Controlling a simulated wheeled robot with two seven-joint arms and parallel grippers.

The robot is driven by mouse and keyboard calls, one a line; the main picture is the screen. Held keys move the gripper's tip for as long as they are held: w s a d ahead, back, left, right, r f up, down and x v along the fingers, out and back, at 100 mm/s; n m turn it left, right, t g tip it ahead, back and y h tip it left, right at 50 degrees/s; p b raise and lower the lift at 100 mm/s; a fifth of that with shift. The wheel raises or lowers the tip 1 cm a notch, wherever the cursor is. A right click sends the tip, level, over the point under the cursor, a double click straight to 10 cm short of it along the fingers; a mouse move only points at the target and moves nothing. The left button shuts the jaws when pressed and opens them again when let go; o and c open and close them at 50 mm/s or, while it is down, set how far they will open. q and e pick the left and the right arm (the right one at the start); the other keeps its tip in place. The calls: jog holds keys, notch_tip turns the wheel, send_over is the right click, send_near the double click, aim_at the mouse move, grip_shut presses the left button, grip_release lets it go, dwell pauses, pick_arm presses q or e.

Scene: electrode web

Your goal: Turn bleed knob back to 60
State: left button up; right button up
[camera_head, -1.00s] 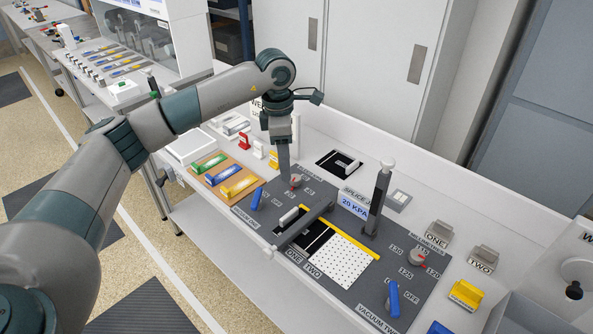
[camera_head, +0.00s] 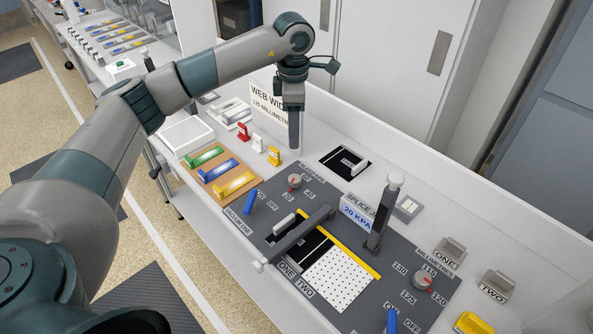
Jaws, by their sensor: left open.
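The bleed knob (camera_head: 294,182) is a small round grey knob with a red mark, at the upper left of the dark grey panel (camera_head: 325,195). Printed numbers ring it; which one the mark points to is too small to tell. A display block (camera_head: 358,213) on the panel reads 20 KPA. My left gripper (camera_head: 294,147) points down above and behind the knob, apart from it and holding nothing visible. It is open, though its fingers overlap in this view. My right gripper is out of view.
A blue lever (camera_head: 249,202) stands left of the knob. A clamp bar (camera_head: 302,230) and a dark upright post (camera_head: 381,220) stand to its right. A wooden board (camera_head: 219,176) with coloured handles lies left. Small red, white and yellow stands (camera_head: 257,143) are behind.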

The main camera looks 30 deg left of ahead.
pick_arm(q)
jog(key=p, duration=0.6)
send_near(294, 178)
notch_tip(294, 178, down, 7)
jog(key=shift+w+f, duration=0.15)
jog(key=shift+f, duration=0.1)
jog(key=shift+f+p, duration=0.3)
jog(key=shift+f, duration=0.2)
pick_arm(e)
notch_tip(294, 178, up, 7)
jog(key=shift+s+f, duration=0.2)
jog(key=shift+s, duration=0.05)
pick_arm(q)
jog(key=c, duration=1.1)
